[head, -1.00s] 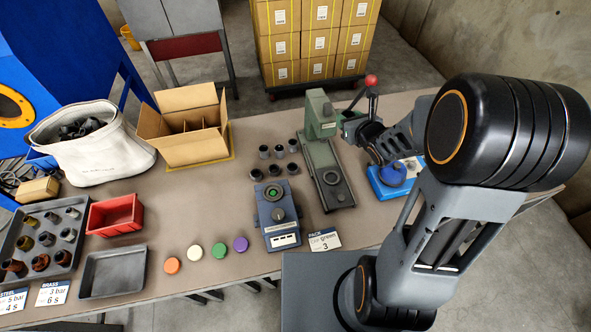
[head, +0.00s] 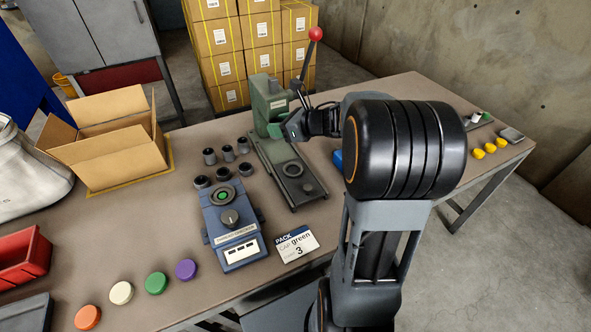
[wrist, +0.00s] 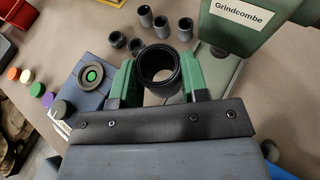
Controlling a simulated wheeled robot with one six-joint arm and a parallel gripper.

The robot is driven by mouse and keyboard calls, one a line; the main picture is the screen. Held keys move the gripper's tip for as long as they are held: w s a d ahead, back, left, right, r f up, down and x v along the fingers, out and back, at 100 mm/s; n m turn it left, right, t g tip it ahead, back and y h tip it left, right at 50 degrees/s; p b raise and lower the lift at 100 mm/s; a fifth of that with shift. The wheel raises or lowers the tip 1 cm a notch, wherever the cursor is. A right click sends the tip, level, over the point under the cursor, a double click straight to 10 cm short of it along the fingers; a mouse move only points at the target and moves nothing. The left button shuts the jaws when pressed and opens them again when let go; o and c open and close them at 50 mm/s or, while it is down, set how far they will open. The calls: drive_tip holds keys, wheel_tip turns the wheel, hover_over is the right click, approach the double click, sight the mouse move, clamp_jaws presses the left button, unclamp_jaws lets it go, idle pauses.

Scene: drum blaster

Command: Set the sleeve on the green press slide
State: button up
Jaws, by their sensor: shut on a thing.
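My gripper (wrist: 158,75) is shut on a dark grey hollow sleeve (wrist: 160,53), held upright between its green fingers in the wrist view. In the head view my gripper (head: 283,130) is beside the green press (head: 264,92), above the back part of the slide; the sleeve in it cannot be made out there. The press slide (head: 303,190) is a long grey-green plate with a dark round seat (head: 293,169) near its front. The seat looks empty. In the wrist view part of the slide (wrist: 215,68) shows right of the sleeve, below the press (wrist: 238,25) labelled Grindcombe.
Several dark sleeves (head: 228,153) stand left of the slide. A blue tester (head: 228,217) with a green-centred ring and a card (head: 297,243) are near the front. Coloured caps (head: 155,283) lie front left. The press lever (head: 307,65) rises behind my gripper.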

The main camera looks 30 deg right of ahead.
drive_tip(key=shift+n+g+y, duration=0.4)
drive_tip(key=shift+n+y, duration=0.2)
drive_tip(key=shift+y, duration=0.1)
drive_tip(key=shift+s+d+f+b, duration=0.35)
drive_tip(key=shift+d+f+b, duration=0.25)
drive_tip(key=shift+f+b, duration=1.35)
drive_tip(key=shift+s+d+f+b, duration=0.55)
drive_tip(key=shift+f+b, duration=0.9)
drive_tip(key=shift+f, duration=1.05)
drive_tip(key=shift+s+d+f+b, duration=0.2)
drive_tip(key=shift+d+f+b, duration=0.5)
drive_tip(key=shift+f+b, duration=1.25)
drive_tip(key=shift+s+d+f+b, duration=0.1)
drive_tip(key=shift+f+b, duration=0.1)
drive_tip(key=shift+b, duration=0.15)
drive_tip(key=shift+f+b, duration=0.65)
drive_tip(key=shift+b, duration=0.05)
drive_tip(key=o, duration=0.8)
drive_tip(key=p+v, duration=0.1)
drive_tip(key=v, duration=1)
drive_tip(key=shift+s, duration=0.1)
